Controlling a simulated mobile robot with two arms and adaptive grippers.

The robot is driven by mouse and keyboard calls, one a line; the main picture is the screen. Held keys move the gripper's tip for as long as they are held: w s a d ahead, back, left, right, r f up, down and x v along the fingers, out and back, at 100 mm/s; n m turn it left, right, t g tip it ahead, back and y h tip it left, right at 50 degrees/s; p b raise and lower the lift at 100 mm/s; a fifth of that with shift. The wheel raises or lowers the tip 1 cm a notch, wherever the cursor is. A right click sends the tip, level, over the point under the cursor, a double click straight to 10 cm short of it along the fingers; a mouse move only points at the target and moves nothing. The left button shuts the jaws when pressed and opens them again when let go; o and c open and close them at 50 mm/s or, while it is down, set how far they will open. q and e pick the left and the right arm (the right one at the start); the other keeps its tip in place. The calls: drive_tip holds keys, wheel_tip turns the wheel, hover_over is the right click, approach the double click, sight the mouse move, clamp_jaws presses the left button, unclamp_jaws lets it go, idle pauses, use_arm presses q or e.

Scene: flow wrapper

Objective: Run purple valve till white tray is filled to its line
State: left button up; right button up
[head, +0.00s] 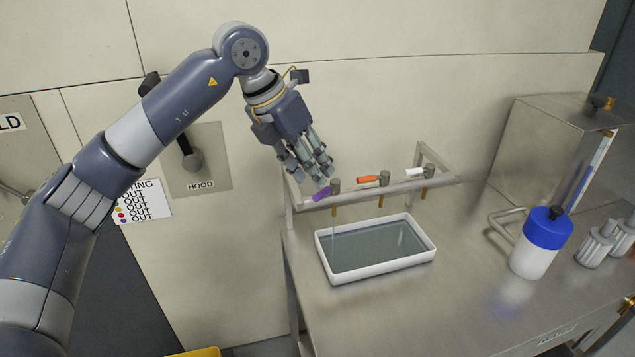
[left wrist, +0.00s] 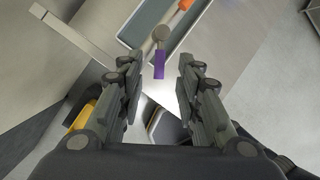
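The purple valve handle (head: 322,194) sits at the left end of the tap rail, and a thin stream falls from its spout into the tray. The white tray (head: 326,277) stands on the steel bench under the taps and holds greyish liquid; its fill line cannot be made out. My left gripper (head: 318,172) is just above the purple handle, fingers pointing down. In the left wrist view the purple handle (left wrist: 159,66) lies ahead, between the open fingers (left wrist: 158,75) and apart from them. My right gripper is not in view.
An orange valve (head: 368,179) and a white valve (head: 415,171) share the rail (head: 400,188). A blue-capped bottle (head: 538,245) and a steel box (head: 545,150) stand at the right. The bench in front of the tray is clear.

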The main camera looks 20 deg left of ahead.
sight(323, 190)
use_arm(q)
drive_tip(key=x, duration=0.3)
drive_tip(key=shift+d+f, duration=0.15)
drive_tip(key=shift+f, duration=0.2)
drive_tip(key=shift+w+d+f, duration=0.1)
drive_tip(key=shift+w+f, duration=0.05)
drive_tip(key=shift+f, duration=0.2)
clamp_jaws()
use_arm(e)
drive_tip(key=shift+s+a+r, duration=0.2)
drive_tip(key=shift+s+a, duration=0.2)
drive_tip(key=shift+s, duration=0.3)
